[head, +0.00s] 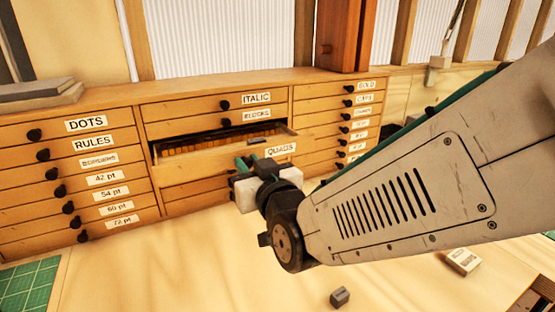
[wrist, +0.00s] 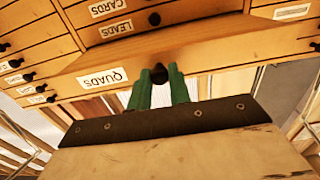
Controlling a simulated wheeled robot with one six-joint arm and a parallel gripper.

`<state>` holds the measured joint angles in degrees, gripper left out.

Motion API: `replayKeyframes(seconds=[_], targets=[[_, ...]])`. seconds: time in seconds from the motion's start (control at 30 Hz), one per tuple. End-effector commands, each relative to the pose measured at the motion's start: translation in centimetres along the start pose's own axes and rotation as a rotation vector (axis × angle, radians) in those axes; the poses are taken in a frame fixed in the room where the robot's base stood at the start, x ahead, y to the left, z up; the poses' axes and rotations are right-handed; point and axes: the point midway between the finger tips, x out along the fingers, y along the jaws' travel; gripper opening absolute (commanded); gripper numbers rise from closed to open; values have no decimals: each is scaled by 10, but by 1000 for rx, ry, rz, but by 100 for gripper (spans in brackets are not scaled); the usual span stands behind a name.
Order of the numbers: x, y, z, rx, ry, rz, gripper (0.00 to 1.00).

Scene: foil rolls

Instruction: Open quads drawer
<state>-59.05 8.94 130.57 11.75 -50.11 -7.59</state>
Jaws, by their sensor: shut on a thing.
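The quads drawer (head: 215,156) is in the middle column of the wooden cabinet, below the drawer labelled BLOCKS. It is pulled part way out, and small brownish pieces show inside it. In the wrist view the quads drawer front (wrist: 112,62) appears upside down with its QUADS label. My gripper (head: 248,163) is at the drawer front, just left of the label in the head view. In the wrist view the green fingers of my gripper (wrist: 159,80) are shut on the dark round knob (wrist: 159,73). The knob is hidden behind my gripper in the head view.
Other labelled drawers stand shut to the left, such as RULES (head: 90,145), and to the right. A small dark block (head: 340,297) and a pale box (head: 462,261) lie on the worktop (head: 180,265). A green mat (head: 30,285) lies at lower left. The worktop before the cabinet is mostly clear.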

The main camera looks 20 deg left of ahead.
Motion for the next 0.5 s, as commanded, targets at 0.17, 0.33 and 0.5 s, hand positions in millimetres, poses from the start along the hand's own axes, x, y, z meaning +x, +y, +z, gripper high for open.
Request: replayKeyframes(seconds=[0.17, 0.33, 0.5], targets=[[0, 0, 0, 0, -1, 1, 41], [0, 0, 0, 0, -1, 0, 41], [-6, 0, 0, 0, 0, 0, 41]])
